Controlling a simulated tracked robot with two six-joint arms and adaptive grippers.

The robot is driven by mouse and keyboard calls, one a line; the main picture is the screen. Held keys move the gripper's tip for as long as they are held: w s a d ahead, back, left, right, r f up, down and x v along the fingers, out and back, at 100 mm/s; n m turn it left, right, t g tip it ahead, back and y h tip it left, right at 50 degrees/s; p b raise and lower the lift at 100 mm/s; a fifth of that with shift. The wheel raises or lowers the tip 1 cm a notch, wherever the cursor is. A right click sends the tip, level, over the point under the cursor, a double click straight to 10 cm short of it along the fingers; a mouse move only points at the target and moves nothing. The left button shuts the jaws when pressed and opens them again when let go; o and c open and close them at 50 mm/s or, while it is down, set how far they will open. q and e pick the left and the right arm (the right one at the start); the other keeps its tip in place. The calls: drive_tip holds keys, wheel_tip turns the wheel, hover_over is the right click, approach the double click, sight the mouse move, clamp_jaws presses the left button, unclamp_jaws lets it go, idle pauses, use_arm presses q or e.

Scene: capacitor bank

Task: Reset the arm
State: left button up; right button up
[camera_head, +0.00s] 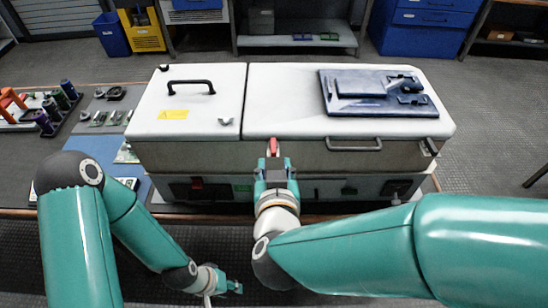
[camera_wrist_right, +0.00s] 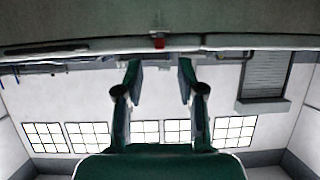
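My right gripper (camera_head: 275,164) points at the front of the white cabinet (camera_head: 205,128), just below its lid edge. In the right wrist view my right gripper (camera_wrist_right: 158,72) is open, with an empty gap between its fingers. A small red part (camera_head: 273,147) shows at the cabinet front beyond the fingertips, and it also shows in the right wrist view (camera_wrist_right: 158,42). I cannot tell whether the fingers touch the cabinet. My left gripper (camera_head: 228,286) hangs low in front of the bench, away from the cabinet. Whether its fingers are open is too small to tell.
A blue panel (camera_head: 345,103) lies on the cabinet lid. A black handle (camera_head: 190,85) and a front bar handle (camera_head: 353,146) stick out. Floor in front is clear.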

drive_tip(key=shift+s+r, duration=0.2)
drive_tip(key=shift+s, duration=0.4)
drive_tip(key=shift+d, duration=0.1)
